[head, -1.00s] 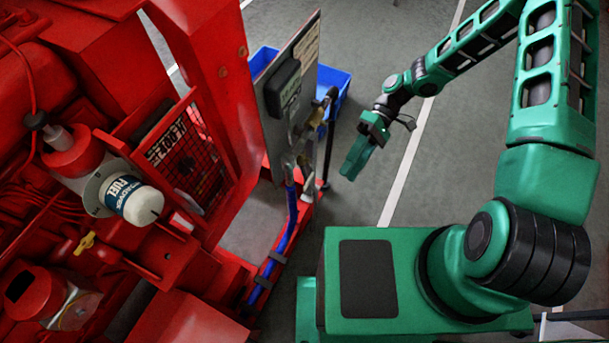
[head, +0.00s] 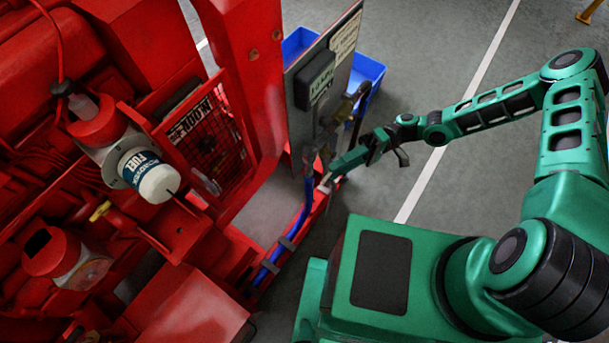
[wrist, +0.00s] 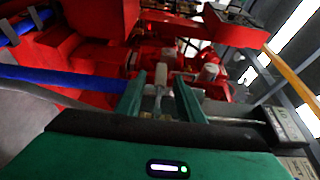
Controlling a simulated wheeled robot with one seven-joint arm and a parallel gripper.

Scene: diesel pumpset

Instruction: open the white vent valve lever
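My gripper (head: 345,163) is beside the lower part of the upright panel, close to the pipework there. A small white tip (head: 325,189), which looks like the vent valve lever, shows just below my fingertips. In the wrist view my gripper (wrist: 159,80) is open, with its two green fingers apart. A pale, blocky lever end (wrist: 161,73) on a thin stem appears between the fingers, with gaps on both sides. I cannot tell how far beyond the fingertips it lies. The valve body is mostly hidden by my gripper.
The red pumpset (head: 150,300) fills the left side. The upright grey panel (head: 340,70) stands close behind my gripper, with a blue bin (head: 368,72) behind it. A blue hose (head: 285,245) runs down the pumpset's edge. The grey floor (head: 440,60) is clear to the right.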

